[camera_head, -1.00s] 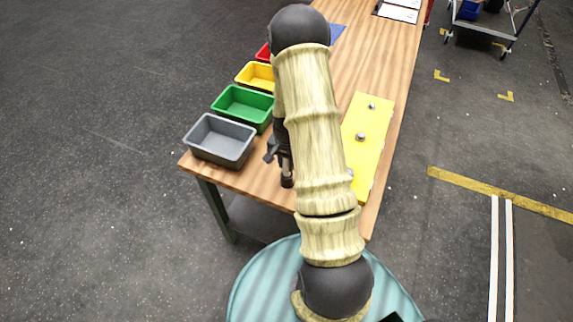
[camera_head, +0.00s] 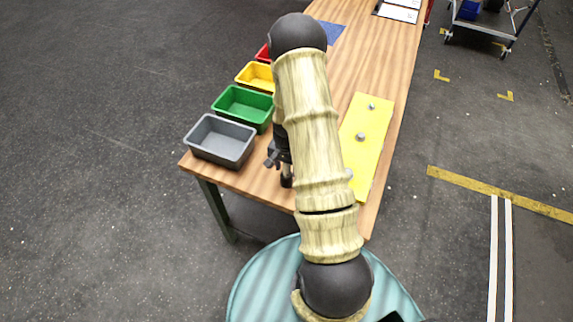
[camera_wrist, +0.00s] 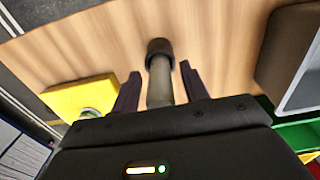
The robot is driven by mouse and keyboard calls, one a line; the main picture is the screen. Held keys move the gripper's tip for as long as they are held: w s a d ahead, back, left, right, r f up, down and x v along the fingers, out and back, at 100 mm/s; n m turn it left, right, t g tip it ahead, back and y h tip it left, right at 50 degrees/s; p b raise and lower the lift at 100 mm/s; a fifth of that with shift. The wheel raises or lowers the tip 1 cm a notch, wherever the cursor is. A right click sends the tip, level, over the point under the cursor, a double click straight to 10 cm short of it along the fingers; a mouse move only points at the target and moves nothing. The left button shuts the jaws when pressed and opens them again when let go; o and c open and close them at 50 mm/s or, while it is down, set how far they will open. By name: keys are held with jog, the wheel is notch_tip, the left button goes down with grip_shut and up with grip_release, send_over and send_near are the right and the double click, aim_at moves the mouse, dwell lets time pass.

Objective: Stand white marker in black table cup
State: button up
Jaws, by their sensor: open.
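The black cup (camera_head: 287,181) stands on the table near its front edge, and it also shows in the wrist view (camera_wrist: 160,47). The white marker (camera_wrist: 160,82), greyish in the shade, rises from the cup and appears upright in it. A short pale piece of the marker (camera_head: 287,169) shows above the cup in the head view. My gripper (camera_wrist: 160,72) is open, one finger on each side of the marker, with visible gaps. In the head view my arm partly hides the gripper (camera_head: 283,158). The marker's near end is hidden behind the gripper body.
Grey (camera_head: 220,141), green (camera_head: 243,103), yellow (camera_head: 256,75) and red bins line the table's left edge. A yellow plate (camera_head: 362,150) with metal knobs lies to the right. Bare wooden tabletop surrounds the cup.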

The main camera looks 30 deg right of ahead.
jog(key=shift+r+b, duration=2.05)
jog(key=shift+r, duration=4.1)
jog(key=shift+a+r, duration=0.25)
jog(key=shift+a, duration=0.05)
jog(key=s+a+r+n+t, duration=0.2)
jog(key=s+a+r+n, duration=0.6)
jog(key=s+a+n, duration=0.2)
jog(key=s+a, duration=0.2)
jog(key=a, duration=0.1)
jog(key=shift+s+r+t, duration=0.2)
jog(key=shift+t, duration=0.1)
jog(key=shift+b+x, duration=0.85)
